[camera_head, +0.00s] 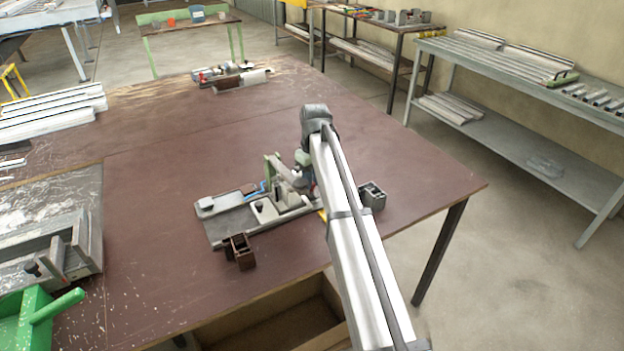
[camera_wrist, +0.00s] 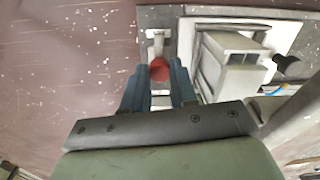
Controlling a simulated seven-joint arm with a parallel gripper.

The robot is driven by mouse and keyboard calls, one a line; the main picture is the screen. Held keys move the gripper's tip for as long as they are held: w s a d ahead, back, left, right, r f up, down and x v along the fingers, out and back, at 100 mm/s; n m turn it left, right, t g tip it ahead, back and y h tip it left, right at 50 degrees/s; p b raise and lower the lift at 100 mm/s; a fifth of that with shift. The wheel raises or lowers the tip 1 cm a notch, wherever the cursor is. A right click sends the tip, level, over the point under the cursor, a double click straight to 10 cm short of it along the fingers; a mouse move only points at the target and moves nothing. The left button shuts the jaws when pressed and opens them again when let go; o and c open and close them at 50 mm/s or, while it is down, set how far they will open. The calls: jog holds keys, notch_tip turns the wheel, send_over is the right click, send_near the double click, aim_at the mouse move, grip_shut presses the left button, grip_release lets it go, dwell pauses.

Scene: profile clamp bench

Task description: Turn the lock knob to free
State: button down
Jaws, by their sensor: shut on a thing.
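The clamp fixture (camera_head: 228,222) sits on the brown table, and its grey base also shows in the wrist view (camera_wrist: 215,12). The round red lock knob (camera_wrist: 159,70) sits on a light metal bracket at the fixture's edge. My gripper (camera_wrist: 158,84) has its two blue fingers on either side of the red knob and is shut on it. A pale grey profile block (camera_wrist: 236,58) stands on the fixture right of the fingers. A black knob (camera_wrist: 288,65) is beyond it. In the head view my arm largely hides the gripper and the red knob; the knob's turn angle cannot be told.
A dark brown block (camera_head: 240,252) stands at the near-left corner of the fixture, and a grey block (camera_head: 373,196) stands right of my arm. A metal tray (camera_head: 85,185) with a profile is at the left.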

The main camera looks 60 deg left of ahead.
aim_at(313, 183)
jog(key=c, duration=0.9)
grip_release()
jog(key=shift+r, duration=0.15)
jog(key=r, duration=1.3)
jog(key=shift+w+r, duration=0.3)
